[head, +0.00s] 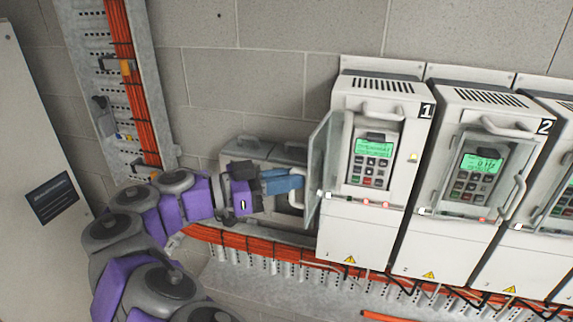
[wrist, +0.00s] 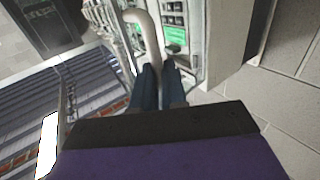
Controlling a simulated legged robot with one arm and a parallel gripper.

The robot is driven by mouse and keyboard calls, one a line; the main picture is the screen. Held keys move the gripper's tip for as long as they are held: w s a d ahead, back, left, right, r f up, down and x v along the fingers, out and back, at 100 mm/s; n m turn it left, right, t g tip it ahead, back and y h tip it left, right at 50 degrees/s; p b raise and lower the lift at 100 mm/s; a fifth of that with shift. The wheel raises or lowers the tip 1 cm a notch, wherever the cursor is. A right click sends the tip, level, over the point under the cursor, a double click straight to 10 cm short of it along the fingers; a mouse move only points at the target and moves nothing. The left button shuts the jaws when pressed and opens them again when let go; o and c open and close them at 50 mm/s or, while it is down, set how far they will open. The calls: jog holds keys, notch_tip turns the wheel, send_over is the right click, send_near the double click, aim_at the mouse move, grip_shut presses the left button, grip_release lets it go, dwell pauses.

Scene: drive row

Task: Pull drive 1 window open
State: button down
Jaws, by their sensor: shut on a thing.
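Drive 1 (head: 345,225) is the white cabinet marked 1 in the head view. Its window (head: 322,165) is a clear hinged panel that stands swung out to the left, and the keypad with its lit green screen (head: 373,147) is uncovered. My gripper (head: 298,181) is at the left of the window, its blue fingers shut on the white window handle (head: 296,199). In the wrist view the pale curved handle (wrist: 150,35) runs down between the fingertips (wrist: 158,75). The exact contact is partly hidden by the fingers.
Drive 2 (head: 440,245) stands close to the right with its window (head: 478,175) shut over its keypad. Orange cables (head: 250,243) run along a perforated tray below. A vertical cable ladder (head: 120,70) and a grey cabinet (head: 30,140) stand at the left.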

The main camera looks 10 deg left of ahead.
jog(key=shift+f, duration=0.15)
dwell(0.3)
jog(key=c, duration=1.6)
grip_release()
jog(key=o, duration=0.4)
jog(key=shift+w+d, duration=0.15)
jog(key=shift+w, duration=0.3)
jog(key=shift+o, duration=0.2)
jog(key=shift+s, duration=0.1)
jog(key=shift+f+b, duration=0.2)
jog(key=shift+b, duration=0.55)
